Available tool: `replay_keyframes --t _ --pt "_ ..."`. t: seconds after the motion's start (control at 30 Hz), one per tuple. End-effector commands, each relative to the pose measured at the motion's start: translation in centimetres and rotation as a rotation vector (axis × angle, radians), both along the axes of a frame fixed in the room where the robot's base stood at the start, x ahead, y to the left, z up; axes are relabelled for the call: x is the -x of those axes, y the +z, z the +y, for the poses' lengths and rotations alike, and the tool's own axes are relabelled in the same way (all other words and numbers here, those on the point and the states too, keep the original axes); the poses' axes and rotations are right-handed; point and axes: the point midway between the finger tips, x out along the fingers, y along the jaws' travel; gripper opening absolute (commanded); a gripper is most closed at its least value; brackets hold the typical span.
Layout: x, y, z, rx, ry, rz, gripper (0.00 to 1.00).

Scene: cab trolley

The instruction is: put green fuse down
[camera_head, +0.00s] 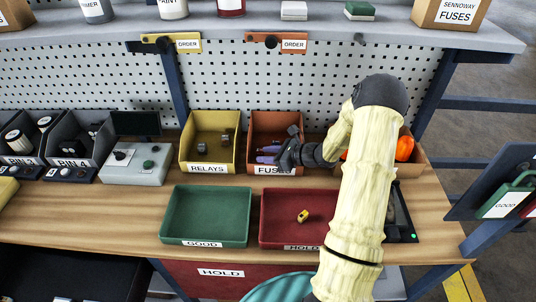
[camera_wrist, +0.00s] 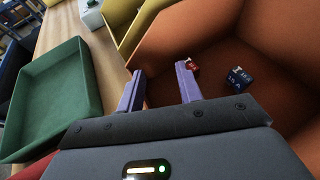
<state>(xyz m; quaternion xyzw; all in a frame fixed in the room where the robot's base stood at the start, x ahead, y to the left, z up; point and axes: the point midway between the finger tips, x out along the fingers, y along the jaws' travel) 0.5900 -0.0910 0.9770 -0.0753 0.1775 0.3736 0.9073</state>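My gripper (camera_wrist: 158,72) is open, with its two purple fingers apart and nothing visible between them. In the head view my gripper (camera_head: 267,154) is at the orange-brown FUSES bin (camera_head: 262,122). Inside that bin, the wrist view shows a small red fuse (camera_wrist: 194,66) just beyond the right fingertip and a dark blue fuse (camera_wrist: 238,77) farther right. I see no green fuse in either view. The green GOOD tray (camera_head: 168,216) is empty; it also shows at the left of the wrist view (camera_wrist: 22,128).
A red HOLD tray (camera_head: 274,234) holds a small yellow part (camera_head: 303,215). The yellow RELAYS bin (camera_head: 189,151) with dark parts stands left of the FUSES bin. A grey box with buttons (camera_head: 135,165) stands farther left. My arm hides part of the bench's right side.

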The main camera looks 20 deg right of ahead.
Motion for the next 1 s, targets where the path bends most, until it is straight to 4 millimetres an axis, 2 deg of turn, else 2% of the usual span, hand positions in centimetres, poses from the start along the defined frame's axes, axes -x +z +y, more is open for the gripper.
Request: replay_keyframes --t 0.07,0.2,0.27,0.7,1.0 --pt "0.4 -0.2 0.0 0.000 0.000 0.015 0.35" --pt "0.3 1.1 0.0 0.000 -0.001 0.013 0.35" --pt "1.1 1.0 -1.0 0.002 -0.005 0.010 0.35" --pt "6.7 4.6 -6.7 0.001 -0.005 0.004 0.35" --pt "8.1 5.5 -7.9 -0.001 -0.001 0.005 0.35"
